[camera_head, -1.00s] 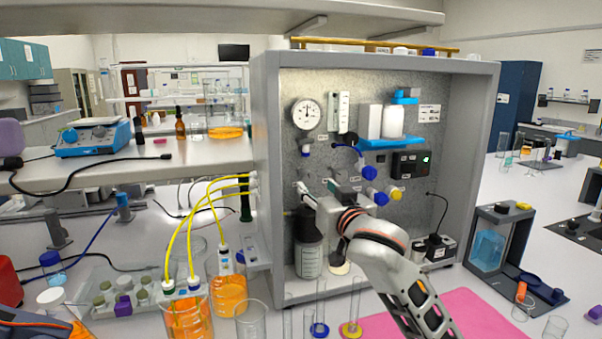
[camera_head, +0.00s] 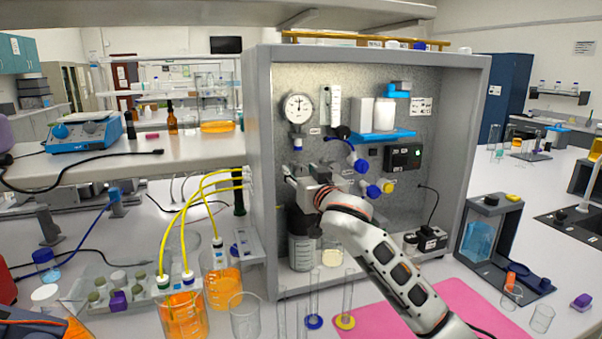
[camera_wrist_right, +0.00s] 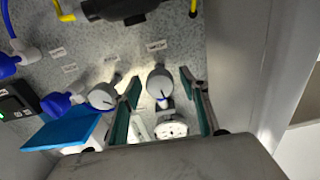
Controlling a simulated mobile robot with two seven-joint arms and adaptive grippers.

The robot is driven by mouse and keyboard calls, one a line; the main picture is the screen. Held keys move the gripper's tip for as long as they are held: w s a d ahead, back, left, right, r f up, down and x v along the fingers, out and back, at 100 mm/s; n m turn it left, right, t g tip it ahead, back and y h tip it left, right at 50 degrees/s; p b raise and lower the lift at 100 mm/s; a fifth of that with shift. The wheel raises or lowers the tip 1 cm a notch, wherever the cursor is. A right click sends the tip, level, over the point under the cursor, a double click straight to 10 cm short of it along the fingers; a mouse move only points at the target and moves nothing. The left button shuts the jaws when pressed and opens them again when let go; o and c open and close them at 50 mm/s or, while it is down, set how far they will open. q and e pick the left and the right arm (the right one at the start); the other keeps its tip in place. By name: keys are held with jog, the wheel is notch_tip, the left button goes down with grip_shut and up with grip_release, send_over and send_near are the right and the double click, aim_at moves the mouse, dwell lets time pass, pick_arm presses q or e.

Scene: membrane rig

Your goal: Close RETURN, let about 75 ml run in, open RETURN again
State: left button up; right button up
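My right gripper (camera_head: 303,173) is raised to the panel inside the grey cabinet, below the round gauge (camera_head: 298,107). In the right wrist view my right gripper (camera_wrist_right: 160,82) is open, with its fingers on either side of a grey round knob (camera_wrist_right: 160,84). Gaps show between the knob and both fingers. A second grey knob (camera_wrist_right: 102,96) is just outside the left finger. The labels are too small to read, so I cannot tell which knob is RETURN. Beakers of orange liquid (camera_head: 183,318) and (camera_head: 222,291) have yellow tubes (camera_head: 180,217) running in. My left gripper is out of view.
Blue-handled valves (camera_head: 373,191) and a blue shelf (camera_head: 385,136) are to the right of the gripper. A jar (camera_head: 301,252) stands below it. Measuring cylinders (camera_head: 347,295) and an empty beaker (camera_head: 245,318) stand in front. The cabinet's side wall (camera_wrist_right: 237,70) is close to the fingers.

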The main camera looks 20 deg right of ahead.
jog(key=c, duration=1)
